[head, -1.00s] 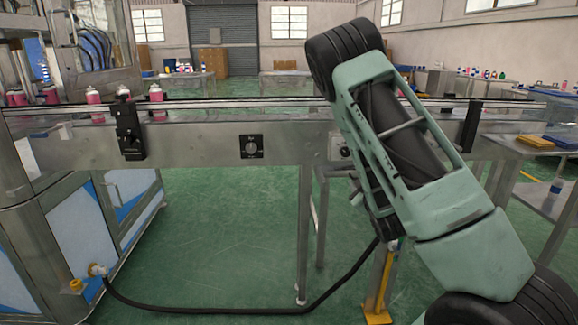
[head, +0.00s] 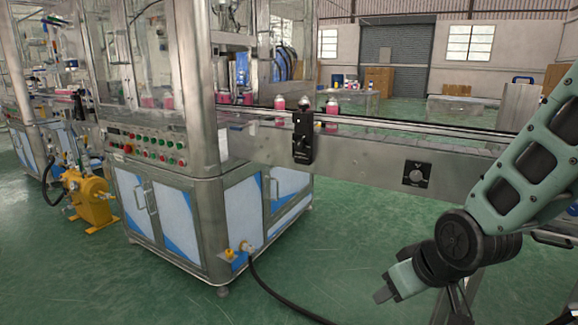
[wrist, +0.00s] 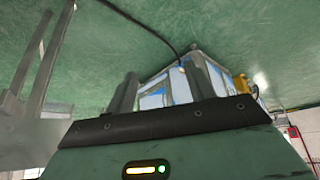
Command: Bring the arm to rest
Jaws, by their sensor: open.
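My gripper (wrist: 164,75) shows in the wrist view with its two grey fingers apart and nothing between them. Beyond the fingers are the green floor and the blue and white machine base. In the head view my pale green arm is folded at the right, in front of the conveyor (head: 375,160). Its lower end hangs below the conveyor's height, over the floor. The fingers cannot be made out clearly there.
The crimping machine (head: 170,165), with glass panels and a row of buttons, stands at the left. A yellow unit (head: 90,197) is beside it. A black hose (head: 278,300) runs along the floor from the machine. Open green floor (head: 330,235) lies between the machine and my arm.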

